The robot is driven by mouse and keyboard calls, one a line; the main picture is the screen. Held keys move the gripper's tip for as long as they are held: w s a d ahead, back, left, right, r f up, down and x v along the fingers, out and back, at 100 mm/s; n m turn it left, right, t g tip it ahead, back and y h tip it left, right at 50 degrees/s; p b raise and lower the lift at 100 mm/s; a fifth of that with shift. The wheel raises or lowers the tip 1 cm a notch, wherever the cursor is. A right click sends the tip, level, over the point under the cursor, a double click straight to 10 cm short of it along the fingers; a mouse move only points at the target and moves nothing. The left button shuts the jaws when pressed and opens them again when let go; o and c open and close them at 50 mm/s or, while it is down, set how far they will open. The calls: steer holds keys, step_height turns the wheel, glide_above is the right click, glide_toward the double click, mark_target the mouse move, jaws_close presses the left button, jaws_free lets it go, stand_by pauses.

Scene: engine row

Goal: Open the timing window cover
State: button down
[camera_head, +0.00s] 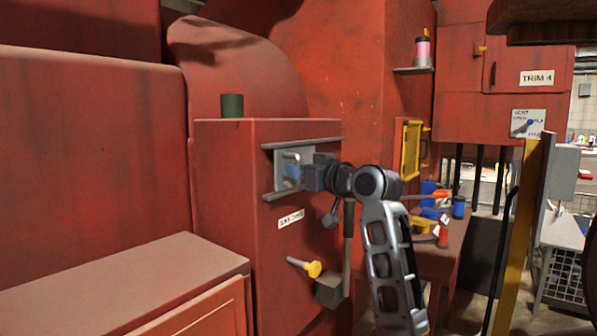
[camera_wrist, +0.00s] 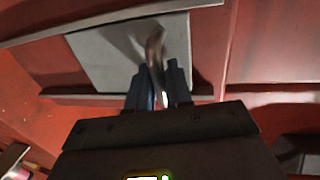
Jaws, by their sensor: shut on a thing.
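The timing window cover is a light grey plate (camera_head: 281,160) between two horizontal rails on the front of a red housing. It also shows in the wrist view (camera_wrist: 95,58), with a curved handle (camera_wrist: 154,47) standing out from it. My gripper (camera_head: 292,172) reaches the plate from the right in the head view. In the wrist view its two dark blue fingers (camera_wrist: 157,82) are shut around the handle. My gripper hides part of the plate in the head view, and no opening behind it can be seen.
A dark green cylinder (camera_head: 232,105) stands on top of the housing. To the right, a red bench (camera_head: 446,258) holds small coloured items, and a yellow post (camera_head: 522,235) stands nearer.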

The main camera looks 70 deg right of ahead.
steer(key=s+d+b, duration=0.2)
steer(key=s+d, duration=0.1)
steer(key=d, duration=0.9)
steer(key=shift+d, duration=0.4)
steer(key=c, duration=1.2)
jaws_free()
steer(key=shift+s, duration=0.1)
steer(key=b+v, duration=0.1)
steer(key=v, duration=0.6)
steer(key=shift+s+a, duration=0.15)
steer(key=shift+s, duration=0.15)
